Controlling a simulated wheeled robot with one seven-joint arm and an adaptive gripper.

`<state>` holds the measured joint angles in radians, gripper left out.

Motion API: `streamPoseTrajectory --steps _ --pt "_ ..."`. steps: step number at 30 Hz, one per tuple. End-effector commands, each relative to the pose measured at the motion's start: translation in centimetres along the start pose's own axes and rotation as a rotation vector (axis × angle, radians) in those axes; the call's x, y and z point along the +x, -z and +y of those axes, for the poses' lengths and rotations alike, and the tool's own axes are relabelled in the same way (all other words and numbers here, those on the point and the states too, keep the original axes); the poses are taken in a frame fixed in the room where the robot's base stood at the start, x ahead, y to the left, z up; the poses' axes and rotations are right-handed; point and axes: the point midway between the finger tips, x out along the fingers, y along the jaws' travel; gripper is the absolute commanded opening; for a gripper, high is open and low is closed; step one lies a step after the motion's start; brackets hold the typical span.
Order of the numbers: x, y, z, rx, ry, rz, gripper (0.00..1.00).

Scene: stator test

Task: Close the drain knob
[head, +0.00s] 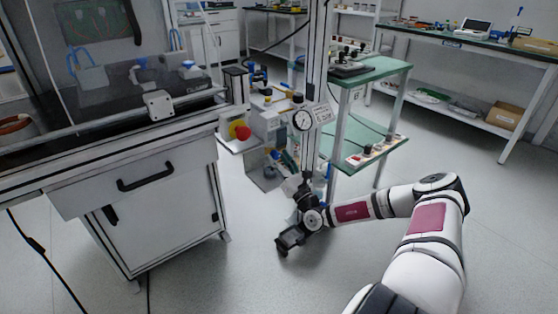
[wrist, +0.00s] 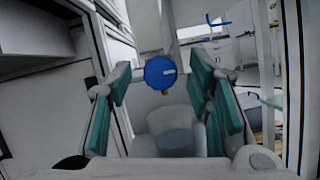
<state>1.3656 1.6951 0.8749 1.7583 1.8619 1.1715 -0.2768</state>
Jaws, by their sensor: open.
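A round blue knob (wrist: 160,72) with a small pale mark on its face shows near the centre of the wrist view. A brassy part shows just below it, and a grey rounded vessel (wrist: 175,125) lies beneath. I take the knob for the drain knob. My gripper (wrist: 163,95) is open, its green-padded fingers spread to the left and right of the knob in the picture. I see no contact, and the gap ahead to the knob is hard to judge. In the head view my gripper (head: 301,187) is low beside the apparatus column; the knob cannot be clearly made out there.
A white cabinet (head: 165,220) with black handles stands left of my arm. A pressure gauge (head: 302,120) is on the apparatus column, with a red emergency button (head: 243,132) to its left. A green-topped stand (head: 372,70) is behind right. The floor at right is clear.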

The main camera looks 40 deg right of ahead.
Motion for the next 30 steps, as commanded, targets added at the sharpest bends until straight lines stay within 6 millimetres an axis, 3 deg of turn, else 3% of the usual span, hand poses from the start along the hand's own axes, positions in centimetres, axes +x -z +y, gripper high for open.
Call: streamPoseTrajectory --steps 5,18,24,30 --pt "-2.1 0.0 -0.1 0.000 0.002 0.002 0.46" --pt "-10.3 0.1 -0.1 0.000 0.002 0.002 0.46" --pt "-11.8 0.0 0.0 0.001 0.002 0.001 0.46" --pt "-11.9 0.0 0.0 0.001 0.001 0.000 0.46"
